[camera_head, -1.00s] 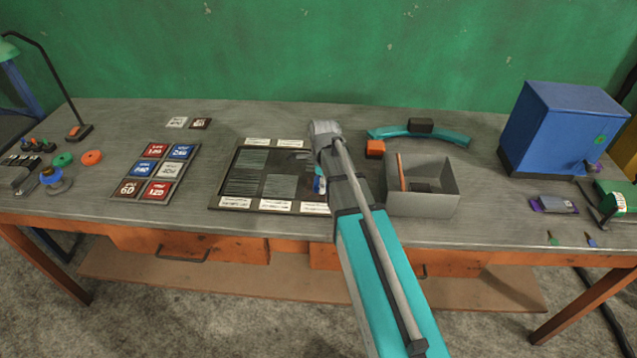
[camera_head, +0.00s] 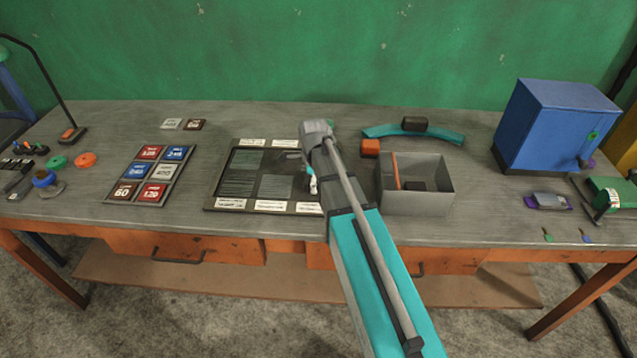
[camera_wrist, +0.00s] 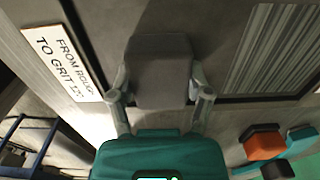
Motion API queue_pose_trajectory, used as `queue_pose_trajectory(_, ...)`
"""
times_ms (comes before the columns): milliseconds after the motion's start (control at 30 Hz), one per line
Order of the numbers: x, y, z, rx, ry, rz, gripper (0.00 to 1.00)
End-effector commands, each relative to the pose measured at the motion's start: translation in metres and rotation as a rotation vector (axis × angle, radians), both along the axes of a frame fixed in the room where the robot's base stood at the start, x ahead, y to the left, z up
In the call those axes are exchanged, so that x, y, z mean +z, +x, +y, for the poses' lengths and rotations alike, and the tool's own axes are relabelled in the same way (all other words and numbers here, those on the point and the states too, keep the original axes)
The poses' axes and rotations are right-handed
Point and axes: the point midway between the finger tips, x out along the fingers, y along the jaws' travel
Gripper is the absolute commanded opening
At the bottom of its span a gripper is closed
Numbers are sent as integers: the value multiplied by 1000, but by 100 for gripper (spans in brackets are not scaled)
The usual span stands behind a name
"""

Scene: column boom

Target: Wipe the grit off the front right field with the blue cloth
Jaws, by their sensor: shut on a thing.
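The dark board (camera_head: 209,203) has several fields and white labels. Its front right field is largely hidden by my arm and gripper in the head view. In the wrist view my gripper (camera_wrist: 160,95) covers the dark front right field, beside a label (camera_wrist: 62,55) reading "FROM ROUGH TO GRIT". A striped field (camera_wrist: 268,50) lies on the other side. I cannot make out grit or whether the cloth touches the board.
A grey open box (camera_head: 418,199) stands right of my arm. An orange block (camera_head: 370,148) and a teal curved handle (camera_head: 440,136) lie behind it. Red, blue and brown tiles (camera_head: 150,172) lie left of the board. A blue cabinet (camera_head: 550,125) stands far right.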

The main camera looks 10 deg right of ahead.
Motion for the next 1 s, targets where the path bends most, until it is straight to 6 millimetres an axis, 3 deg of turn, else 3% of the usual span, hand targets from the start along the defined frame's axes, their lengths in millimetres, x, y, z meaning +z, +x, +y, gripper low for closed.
queue_pose_trajectory(433,1,7,19,0,0,0,17)
queue_pose_trajectory(1000,0,5,16,-1,0,0,17)
